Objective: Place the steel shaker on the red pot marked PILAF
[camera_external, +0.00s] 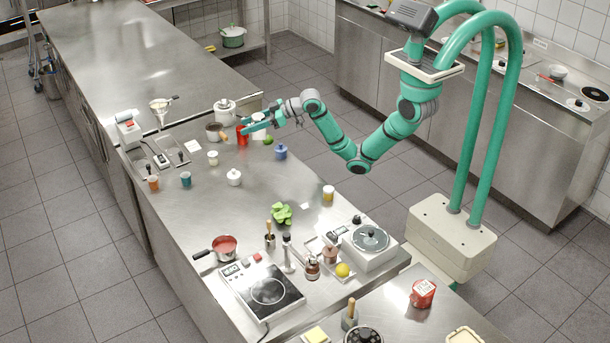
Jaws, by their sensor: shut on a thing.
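My gripper (249,125) is at the far part of the long steel counter, with its green fingers pointing left. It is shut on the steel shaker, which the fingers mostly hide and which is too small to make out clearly. A red pot (242,138) stands on the counter right at the fingertips, partly covered by them. Its lettering is too small to read. I cannot tell whether the shaker touches the pot.
A brown pot (214,131), a white lidded pot (225,111), a green lime (268,140) and a blue jar (281,152) stand close by. A white sugar bowl (234,177) is nearer. A red saucepan (224,246) and a hotplate (268,291) are farther forward. The middle counter is mostly clear.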

